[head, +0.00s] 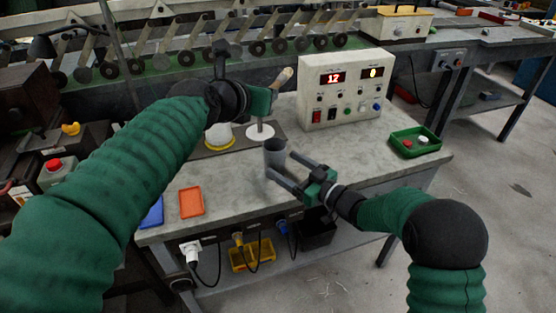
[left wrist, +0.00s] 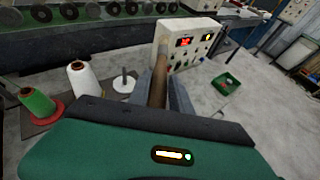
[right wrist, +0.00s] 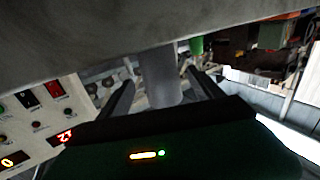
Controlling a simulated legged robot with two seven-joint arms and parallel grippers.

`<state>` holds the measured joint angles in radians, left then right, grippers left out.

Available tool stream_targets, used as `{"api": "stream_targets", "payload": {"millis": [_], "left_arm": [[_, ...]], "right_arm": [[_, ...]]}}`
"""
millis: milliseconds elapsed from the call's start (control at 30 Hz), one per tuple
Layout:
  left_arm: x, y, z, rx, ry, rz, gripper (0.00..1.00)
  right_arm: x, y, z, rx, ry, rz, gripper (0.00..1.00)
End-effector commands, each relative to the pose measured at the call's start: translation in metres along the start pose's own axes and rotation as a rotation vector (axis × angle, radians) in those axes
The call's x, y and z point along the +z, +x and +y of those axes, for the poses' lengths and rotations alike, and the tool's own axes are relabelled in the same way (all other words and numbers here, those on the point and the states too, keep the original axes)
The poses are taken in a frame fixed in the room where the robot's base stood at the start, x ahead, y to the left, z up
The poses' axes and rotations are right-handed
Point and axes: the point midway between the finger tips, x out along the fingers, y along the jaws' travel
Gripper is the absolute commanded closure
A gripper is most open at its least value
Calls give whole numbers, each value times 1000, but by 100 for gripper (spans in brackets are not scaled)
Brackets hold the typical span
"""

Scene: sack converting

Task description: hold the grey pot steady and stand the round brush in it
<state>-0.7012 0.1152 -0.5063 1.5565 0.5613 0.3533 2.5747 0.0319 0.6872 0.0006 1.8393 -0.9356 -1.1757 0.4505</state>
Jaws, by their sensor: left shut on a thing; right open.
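The grey pot (head: 275,152) stands upright on the grey bench near its front edge. My right gripper (head: 281,165) is open, with one finger on each side of the pot. The right wrist view shows the pot (right wrist: 160,78) between the two spread fingers, apparently with gaps. My left gripper (head: 274,90) is shut on the round brush (head: 284,77), high above the bench and behind the pot. The brush's brown wooden handle (left wrist: 158,80) shows between the fingers in the left wrist view.
A white-based spindle (head: 260,131) and a white cone of thread (head: 219,135) stand at the back left. An orange tray (head: 191,202) lies front left, a green tray (head: 414,142) at the right.

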Motion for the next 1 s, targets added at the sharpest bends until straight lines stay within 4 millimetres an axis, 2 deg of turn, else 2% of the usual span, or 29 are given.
{"api": "stream_targets", "payload": {"millis": [100, 233, 367, 600, 1000], "left_arm": [[0, 0, 0, 0, 0, -1, 100], [0, 0, 0, 0, 0, -1, 100], [0, 0, 0, 0, 0, -1, 100], [0, 0, 0, 0, 0, -1, 100], [0, 0, 0, 0, 0, -1, 100]], "right_arm": [[0, 26, 0, -1, -1, 1, 25], [0, 45, 1, 2, -1, 0, 25], [-1, 53, 0, 2, -1, 1, 25], [0, 54, 0, 3, -1, 0, 25], [0, 54, 1, 3, -1, 0, 77]]}}
